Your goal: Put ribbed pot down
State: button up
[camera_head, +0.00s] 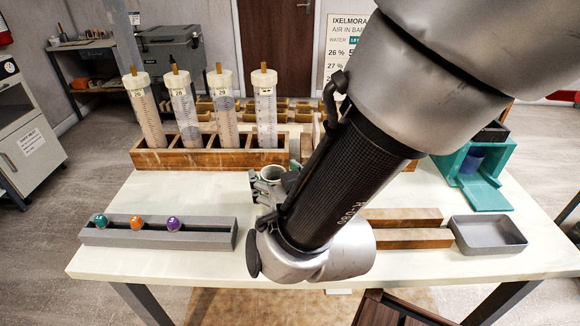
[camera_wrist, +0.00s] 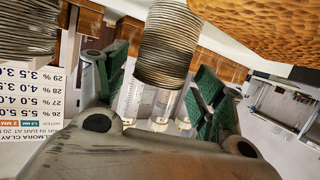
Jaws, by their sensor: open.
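The ribbed pot (camera_wrist: 168,45) is a grey-brown cylinder with horizontal ridges. In the wrist view it is at top centre, between the green-padded fingers of my gripper (camera_wrist: 160,72). The fingers are apart, one on each side of it; I cannot tell whether either touches it. In the head view my gripper (camera_head: 268,182) is over the middle of the pale table, with a round pale rim (camera_head: 271,172) at its fingers. Most of the pot is hidden there by my arm and fingers. Its base is out of the wrist view.
A wooden rack (camera_head: 210,159) with several tall graduated tubes stands behind my gripper. A grey rail (camera_head: 206,234) with three coloured balls is at front left. Wooden bars (camera_head: 408,238), a grey tray (camera_head: 487,234) and a teal holder (camera_head: 482,193) are at right. Another ribbed cylinder (camera_wrist: 28,28) shows in the wrist view.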

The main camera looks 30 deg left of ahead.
jog(key=v, duration=1)
jog(key=shift+s+d+r, duration=0.1)
jog(key=shift+s+d, duration=0.05)
jog(key=shift+d, duration=0.05)
